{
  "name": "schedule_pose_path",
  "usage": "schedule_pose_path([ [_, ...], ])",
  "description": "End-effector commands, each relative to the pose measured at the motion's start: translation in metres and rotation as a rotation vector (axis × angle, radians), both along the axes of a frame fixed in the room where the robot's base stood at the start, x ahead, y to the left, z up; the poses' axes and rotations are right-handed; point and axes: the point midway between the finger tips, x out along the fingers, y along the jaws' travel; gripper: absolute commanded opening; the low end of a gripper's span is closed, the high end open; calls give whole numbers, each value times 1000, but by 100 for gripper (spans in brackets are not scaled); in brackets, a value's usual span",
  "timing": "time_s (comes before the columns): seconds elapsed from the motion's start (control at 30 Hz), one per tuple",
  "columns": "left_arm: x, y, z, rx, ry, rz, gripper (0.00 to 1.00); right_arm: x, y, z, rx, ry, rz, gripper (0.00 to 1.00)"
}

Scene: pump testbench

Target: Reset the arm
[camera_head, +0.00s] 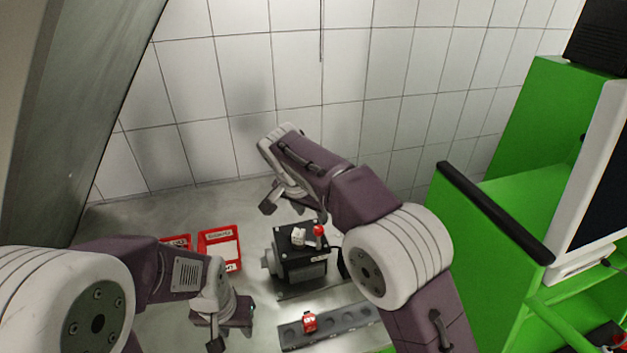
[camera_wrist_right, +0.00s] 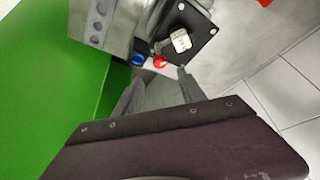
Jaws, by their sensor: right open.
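My right gripper (camera_head: 294,208) is open and empty above the dark pump unit (camera_head: 305,268) on the bench. In the right wrist view its two fingers (camera_wrist_right: 160,76) are spread apart, with the red knob (camera_wrist_right: 160,62) and a blue round part (camera_wrist_right: 138,60) beyond the tips. A white fitting (camera_wrist_right: 181,41) sits on the unit's black top plate. My left gripper (camera_head: 230,312) hangs low over the bench at the lower left, apart from the pump unit; its finger gap is not clear.
A green frame (camera_head: 500,205) with a black bar stands at the right. A tiled wall closes the back.

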Motion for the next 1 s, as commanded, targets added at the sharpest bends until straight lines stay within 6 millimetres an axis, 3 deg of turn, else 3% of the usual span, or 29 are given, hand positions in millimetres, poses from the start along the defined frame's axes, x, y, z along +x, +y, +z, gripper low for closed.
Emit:
schedule_pose_path([
  [0.07,0,0,-1,0,0,0,36,1,-2,-1,0,0,-4,48],
  [0.17,0,0,-4,0,0,0,36,10,-22,5,9,-15,-48,48],
  [0.27,0,0,-10,0,0,0,36,15,-65,18,22,-37,-134,48],
  [0.4,0,0,-18,0,0,0,36,-17,-138,-4,25,44,-258,48],
  [0.47,0,0,-21,0,0,0,36,-35,-161,-19,34,86,-266,48],
  [0.6,0,0,-28,0,0,0,36,-92,-200,-68,69,192,-212,48],
  [0.73,0,0,-32,0,0,0,36,-162,-214,-123,120,282,-68,48],
  [0.8,0,0,-32,0,0,0,36,-196,-211,-148,139,312,40,48],
  [0.9,0,0,-31,0,0,0,36,-232,-202,-175,144,341,228,48],
  [1.0,0,0,-31,0,0,0,36,-225,-198,-181,119,293,373,48],
])
